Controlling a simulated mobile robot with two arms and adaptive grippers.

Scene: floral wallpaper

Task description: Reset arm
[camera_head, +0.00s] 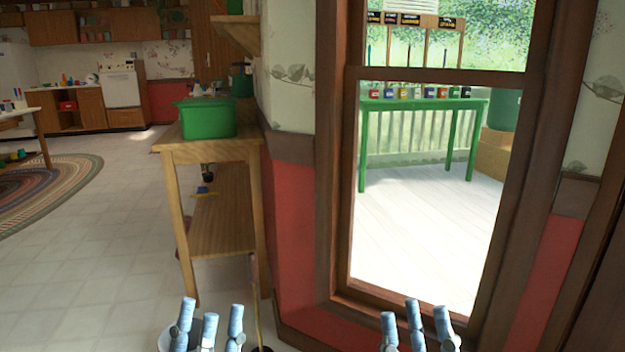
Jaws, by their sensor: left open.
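My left gripper (210,316) shows at the bottom edge, left of centre, with its blue-grey fingers pointing up and spread apart. It is open and I see nothing between its fingers. My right gripper (415,316) shows at the bottom edge, right of centre, in front of the window's lower part. Its fingers are also spread and empty. The rest of both arms is out of the picture.
A wooden side table (178,165) with a green bin (206,118) stands left of the window (430,230). A red-panelled wall (292,235) is ahead. Open tiled floor (95,250) lies left, with a braided rug (45,195).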

